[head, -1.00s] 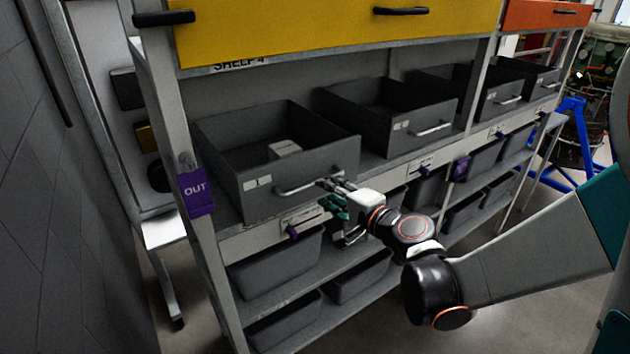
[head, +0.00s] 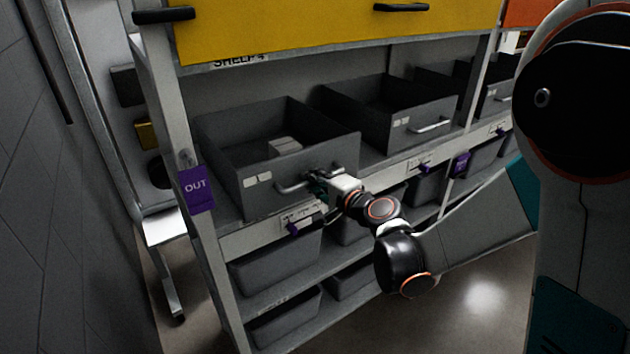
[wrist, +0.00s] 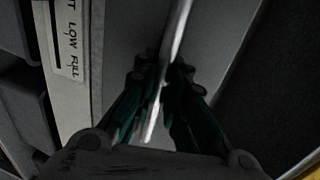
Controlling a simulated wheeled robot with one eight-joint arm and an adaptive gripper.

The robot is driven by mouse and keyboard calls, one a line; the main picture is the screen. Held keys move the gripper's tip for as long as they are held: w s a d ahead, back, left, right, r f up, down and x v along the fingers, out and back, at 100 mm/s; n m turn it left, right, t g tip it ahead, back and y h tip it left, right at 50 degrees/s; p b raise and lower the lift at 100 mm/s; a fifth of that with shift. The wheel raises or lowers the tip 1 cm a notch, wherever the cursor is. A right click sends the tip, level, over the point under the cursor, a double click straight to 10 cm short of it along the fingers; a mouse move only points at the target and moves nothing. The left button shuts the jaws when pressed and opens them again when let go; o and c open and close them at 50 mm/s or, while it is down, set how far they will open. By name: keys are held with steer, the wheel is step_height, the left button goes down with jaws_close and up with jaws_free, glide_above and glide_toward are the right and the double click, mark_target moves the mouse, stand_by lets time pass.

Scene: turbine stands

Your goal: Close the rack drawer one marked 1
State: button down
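The drawer marked 1 is the grey drawer (head: 240,195) at the left of the rack, below the shelf 4 sign. It is pulled out, with its open top showing. Small pale labels (head: 257,180) are on its front; the mark is too small to read now. My gripper (head: 318,178) is at the right part of the drawer's bar handle (head: 293,187). In the wrist view, the handle (wrist: 179,25) runs between the two dark green fingers of my gripper (wrist: 165,80), which look closed around it. The exact finger contact is dark.
A small pale box (head: 285,146) lies inside the drawer. A second grey drawer (head: 400,118) is also out to the right. A purple OUT tag (head: 196,188) hangs on the left post. Grey bins (head: 275,265) sit below. A wall (head: 30,200) is at left.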

mark_target(306, 198)
steer(key=shift+r+b+x, duration=0.2)
steer(key=shift+b+x, duration=0.1)
steer(key=shift+x, duration=0.75)
steer(key=shift+r+b+x, duration=0.2)
steer(key=shift+b+x, duration=0.05)
steer(key=shift+x, duration=0.8)
steer(key=shift+w, duration=0.1)
steer(key=c, duration=1.6)
jaws_free()
steer(key=shift+c, duration=0.2)
steer(key=v, duration=1.2)
steer(key=shift+f, duration=0.1)
